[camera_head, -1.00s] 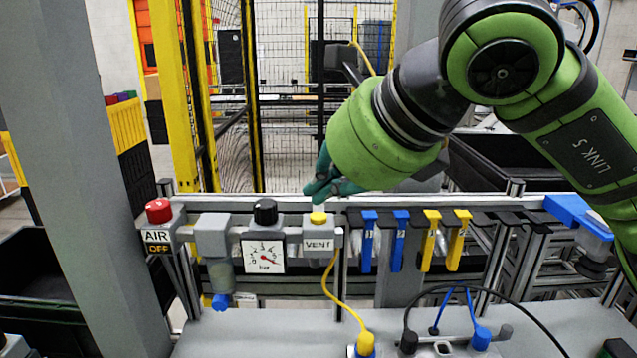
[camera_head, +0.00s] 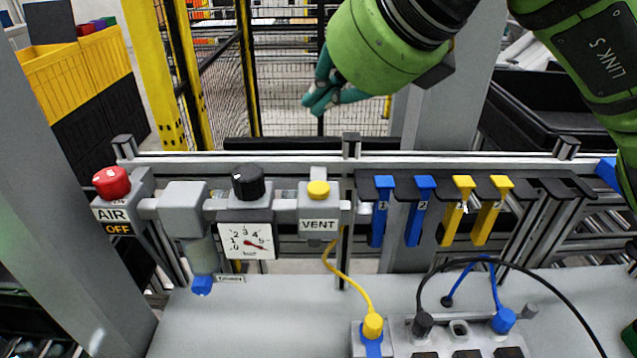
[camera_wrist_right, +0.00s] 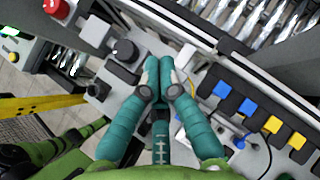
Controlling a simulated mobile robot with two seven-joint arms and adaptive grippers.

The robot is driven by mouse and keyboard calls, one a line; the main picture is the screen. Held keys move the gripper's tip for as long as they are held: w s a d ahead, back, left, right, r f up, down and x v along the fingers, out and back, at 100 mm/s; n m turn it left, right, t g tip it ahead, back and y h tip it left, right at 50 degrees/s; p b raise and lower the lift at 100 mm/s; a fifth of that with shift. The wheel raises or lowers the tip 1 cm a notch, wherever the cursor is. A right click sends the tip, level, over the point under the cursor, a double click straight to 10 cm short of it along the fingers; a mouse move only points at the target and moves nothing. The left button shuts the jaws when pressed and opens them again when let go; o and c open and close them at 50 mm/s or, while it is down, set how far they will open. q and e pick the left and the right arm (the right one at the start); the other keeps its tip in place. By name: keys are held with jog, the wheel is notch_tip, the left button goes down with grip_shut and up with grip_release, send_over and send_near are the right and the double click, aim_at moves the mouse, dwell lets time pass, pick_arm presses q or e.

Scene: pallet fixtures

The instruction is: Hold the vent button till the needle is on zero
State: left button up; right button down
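The yellow vent button (camera_head: 318,189) sits on top of a grey block labelled VENT (camera_head: 318,225). Left of it is a white gauge (camera_head: 241,243) with a red needle pointing to the lower right, near the 5 end of its scale, away from 0. The button cannot be picked out there. My left gripper is not in view.
A red AIR knob (camera_head: 111,182) marked OFF and a black knob (camera_head: 248,182) stand left of the vent block. Blue and yellow tags (camera_head: 420,210) hang on a rack to its right. A yellow cable (camera_head: 345,275) runs to a connector below. A rail (camera_head: 260,163) passes behind.

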jog(key=f, duration=0.2)
jog(key=b, duration=0.5)
send_over(312, 182)
jog(key=s+d, duration=0.2)
jog(key=f, duration=0.5)
jog(key=shift+w+a+f, duration=0.2)
jog(key=shift+a+f, duration=0.05)
jog(key=shift+f, duration=0.1)
jog(key=shift+f+b, duration=0.45)
jog(key=shift+f, duration=0.05)
pick_arm(q)
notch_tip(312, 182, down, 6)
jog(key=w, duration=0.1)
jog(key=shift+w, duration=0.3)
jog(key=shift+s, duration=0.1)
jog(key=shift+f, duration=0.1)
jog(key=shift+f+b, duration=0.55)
jog(key=shift+b, duration=0.1)
pick_arm(e)
jog(key=shift+f, duration=0.35)
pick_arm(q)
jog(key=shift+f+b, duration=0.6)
pick_arm(e)
jog(key=shift+s+f, duration=0.1)
jog(key=shift+f, duration=0.5)
